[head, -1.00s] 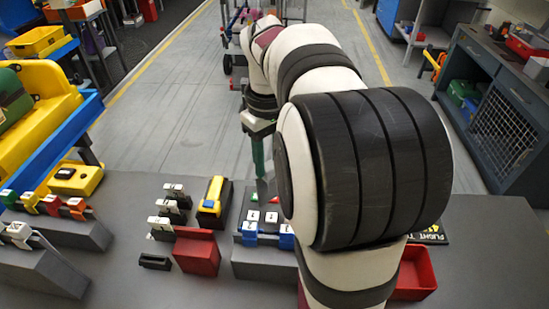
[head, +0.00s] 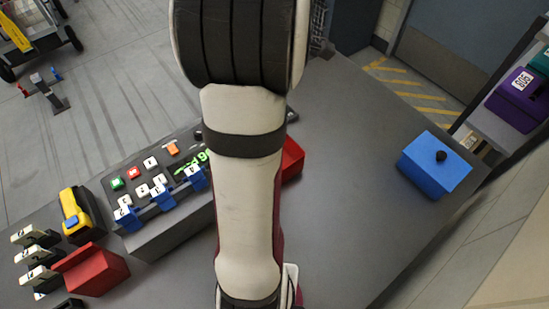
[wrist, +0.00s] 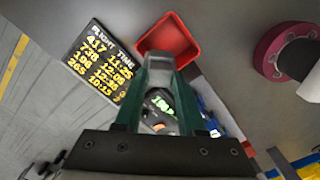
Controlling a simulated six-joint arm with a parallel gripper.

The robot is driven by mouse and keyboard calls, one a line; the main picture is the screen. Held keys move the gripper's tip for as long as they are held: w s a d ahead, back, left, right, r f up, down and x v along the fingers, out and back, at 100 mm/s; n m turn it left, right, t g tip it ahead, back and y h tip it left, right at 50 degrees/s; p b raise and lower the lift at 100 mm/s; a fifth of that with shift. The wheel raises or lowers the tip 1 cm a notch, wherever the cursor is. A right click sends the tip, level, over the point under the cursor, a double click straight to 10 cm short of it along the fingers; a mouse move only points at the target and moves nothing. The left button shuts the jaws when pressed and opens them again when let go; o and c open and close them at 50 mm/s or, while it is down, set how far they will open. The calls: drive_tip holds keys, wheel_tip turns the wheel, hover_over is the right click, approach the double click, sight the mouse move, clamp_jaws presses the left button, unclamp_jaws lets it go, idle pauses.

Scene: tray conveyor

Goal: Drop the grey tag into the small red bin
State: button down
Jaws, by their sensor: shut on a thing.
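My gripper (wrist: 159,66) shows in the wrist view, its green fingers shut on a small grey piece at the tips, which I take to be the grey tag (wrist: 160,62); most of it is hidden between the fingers. The small red bin (wrist: 169,36) is open and empty, just beyond the fingertips in the wrist view. In the head view only a part of the red bin (head: 293,158) shows at the right edge of my arm. My arm hides the gripper and tag in the head view.
A flight time board (wrist: 98,62) lies beside the bin. A keypad console (head: 150,178) with blue clips stands left of my arm. Farther left are a red block-like box (head: 97,272) and a yellow-black device (head: 76,215). A blue box (head: 435,165) stands right; the grey table between is clear.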

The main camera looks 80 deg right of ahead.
drive_tip(key=shift+f, duration=1)
drive_tip(key=shift+c, duration=2.1)
unclamp_jaws()
wheel_tip(320, 180, up, 16)
drive_tip(key=shift+f, duration=0.1)
